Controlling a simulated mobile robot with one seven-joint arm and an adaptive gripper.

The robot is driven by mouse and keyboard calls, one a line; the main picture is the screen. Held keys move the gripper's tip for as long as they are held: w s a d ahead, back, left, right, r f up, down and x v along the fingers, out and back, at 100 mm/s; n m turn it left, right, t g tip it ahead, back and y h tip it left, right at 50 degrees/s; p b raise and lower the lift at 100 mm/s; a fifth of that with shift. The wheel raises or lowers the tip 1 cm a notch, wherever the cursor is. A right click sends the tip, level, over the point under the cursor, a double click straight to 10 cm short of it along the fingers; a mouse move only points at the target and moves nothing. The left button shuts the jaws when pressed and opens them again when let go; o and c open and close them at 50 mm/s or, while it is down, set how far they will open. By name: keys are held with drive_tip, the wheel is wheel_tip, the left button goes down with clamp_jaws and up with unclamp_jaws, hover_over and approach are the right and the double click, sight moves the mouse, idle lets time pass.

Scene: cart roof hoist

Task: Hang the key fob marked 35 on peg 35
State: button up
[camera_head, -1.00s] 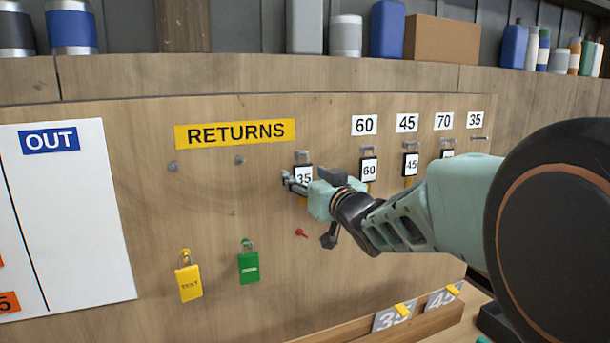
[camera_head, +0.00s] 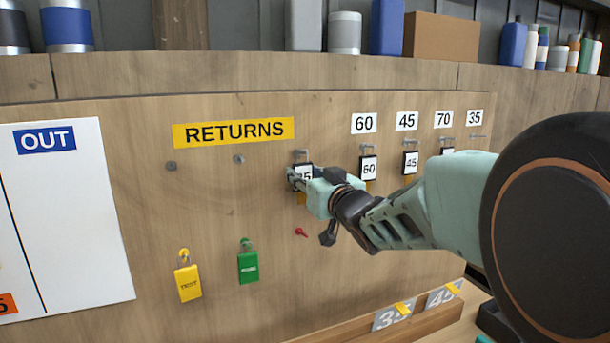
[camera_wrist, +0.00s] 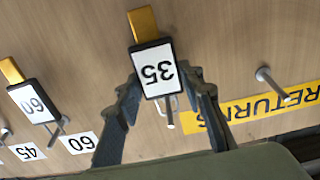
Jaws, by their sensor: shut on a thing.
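The key fob marked 35 (camera_wrist: 152,70) is a white-faced tag with a black frame and a yellow end. It is at a peg (camera_head: 300,153) right of the RETURNS sign, and my gripper partly covers it in the head view. My gripper (camera_head: 303,178) is shut on this fob, with a finger at each side in the wrist view (camera_wrist: 162,80). The fob's ring is still around or close against the peg; I cannot tell which. Peg 35 (camera_head: 477,136) is bare, under the white 35 label (camera_head: 475,118) at the far right of the row.
Fobs 60 (camera_head: 368,168) and 45 (camera_head: 411,163) hang between my gripper and peg 35. Another fob (camera_head: 447,152) under label 70 is mostly hidden by my arm. Yellow (camera_head: 188,282) and green (camera_head: 248,266) tags hang lower left. A red pin (camera_head: 301,232) sits below my gripper.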

sight(303, 165)
drive_tip(key=c, duration=0.6)
drive_tip(key=shift+r, duration=0.1)
drive_tip(key=shift+r, duration=0.3)
drive_tip(key=shift+s+d+r+p, duration=0.2)
drive_tip(key=shift+s+d, duration=0.1)
drive_tip(key=shift+s, duration=0.4)
drive_tip(key=shift+s+d+r+p, duration=0.1)
drive_tip(key=shift+s+d+r, duration=0.15)
drive_tip(key=shift+s, duration=0.4)
drive_tip(key=shift+s+d+r+p, duration=0.15)
drive_tip(key=shift+s+d, duration=0.15)
drive_tip(key=shift+s, duration=0.55)
